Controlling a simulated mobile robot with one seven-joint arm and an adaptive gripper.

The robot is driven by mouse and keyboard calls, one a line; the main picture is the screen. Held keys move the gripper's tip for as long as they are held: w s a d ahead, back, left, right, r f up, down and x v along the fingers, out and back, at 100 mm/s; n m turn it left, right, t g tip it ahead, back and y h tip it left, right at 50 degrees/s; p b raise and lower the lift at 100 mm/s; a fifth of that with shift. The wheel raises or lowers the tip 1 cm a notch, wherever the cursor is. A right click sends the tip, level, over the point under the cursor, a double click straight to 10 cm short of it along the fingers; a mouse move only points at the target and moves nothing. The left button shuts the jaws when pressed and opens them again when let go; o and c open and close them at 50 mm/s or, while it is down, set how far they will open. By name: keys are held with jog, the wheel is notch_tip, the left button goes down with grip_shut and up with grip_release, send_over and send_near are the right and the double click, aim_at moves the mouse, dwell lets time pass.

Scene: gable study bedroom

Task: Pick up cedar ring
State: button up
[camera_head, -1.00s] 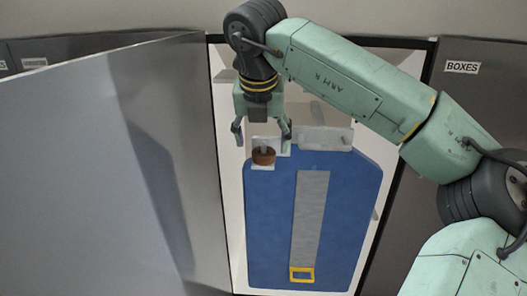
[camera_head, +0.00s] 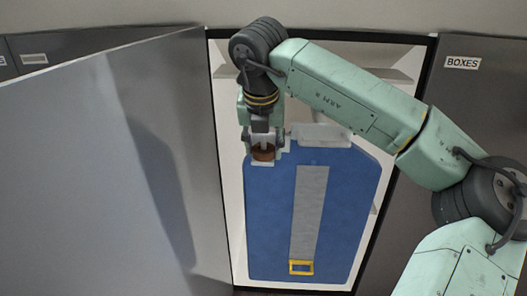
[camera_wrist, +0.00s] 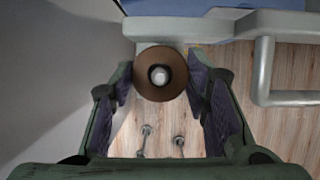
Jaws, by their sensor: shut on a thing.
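The cedar ring (camera_head: 263,155) is a small brown ring at the upper left corner of the blue board. In the wrist view the ring (camera_wrist: 144,88) sits around a pale peg (camera_wrist: 160,75), whose end shows through its hole. My gripper (camera_head: 262,148) is over the ring, with a finger on each side of it. In the wrist view my gripper (camera_wrist: 162,92) has its fingers against the ring's left and right edges, shut on it. Part of the ring is hidden by my fingers in the head view.
The blue board (camera_head: 270,220), with a grey strap (camera_head: 308,210) and yellow loop (camera_head: 301,267), stands in an open cabinet. A grey door (camera_head: 90,180) stands open at the left. A pale bracket (camera_head: 320,135) is right of the ring. A "BOXES" cabinet (camera_head: 480,95) is at the right.

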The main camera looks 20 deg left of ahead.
jog(key=shift+c, duration=1)
